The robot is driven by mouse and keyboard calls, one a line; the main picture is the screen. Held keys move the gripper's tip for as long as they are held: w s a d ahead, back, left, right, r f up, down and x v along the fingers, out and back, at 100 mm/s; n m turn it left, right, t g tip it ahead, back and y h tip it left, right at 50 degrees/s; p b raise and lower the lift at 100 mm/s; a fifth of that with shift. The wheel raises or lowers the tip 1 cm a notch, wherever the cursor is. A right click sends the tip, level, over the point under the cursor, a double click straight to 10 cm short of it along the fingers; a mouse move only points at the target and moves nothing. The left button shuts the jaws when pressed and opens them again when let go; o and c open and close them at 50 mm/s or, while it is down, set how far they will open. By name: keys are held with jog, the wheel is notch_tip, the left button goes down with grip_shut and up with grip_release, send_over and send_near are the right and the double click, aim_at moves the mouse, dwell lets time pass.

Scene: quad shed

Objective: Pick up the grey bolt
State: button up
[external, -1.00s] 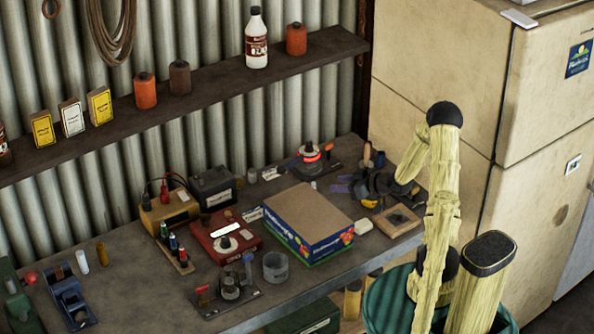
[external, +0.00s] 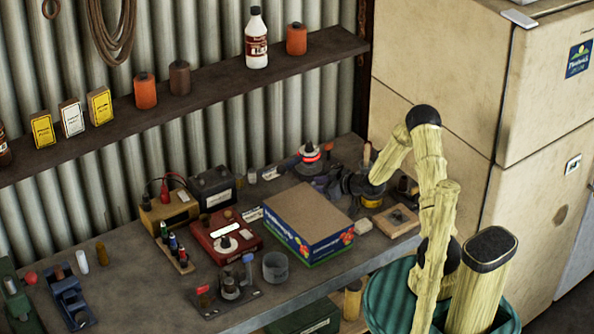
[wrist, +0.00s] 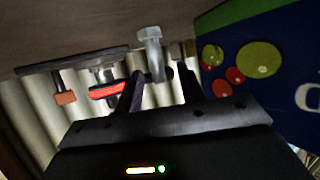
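The grey bolt (wrist: 153,54) stands on its wide head on the bench, shank up. It appears upside down in the wrist view, where the bench top is at the top of the picture. My gripper (wrist: 161,73) is open, and the bolt's shank shows between its two fingers, near the tips. I cannot tell how far ahead of the tips the bolt is. In the external view my gripper (external: 328,184) is low over the bench behind the cardboard box, and I cannot make out the bolt there.
The printed cardboard box (external: 306,224) stands close by; its side (wrist: 262,55) fills the right of the wrist view. A tool with a glowing red ring (external: 310,152) lies behind my gripper. A wooden tray (external: 394,220) sits to the right. The corrugated wall (external: 242,146) is behind.

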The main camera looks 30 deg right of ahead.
jog(key=shift+x, duration=0.9)
jog(key=shift+d, duration=0.1)
grip_shut()
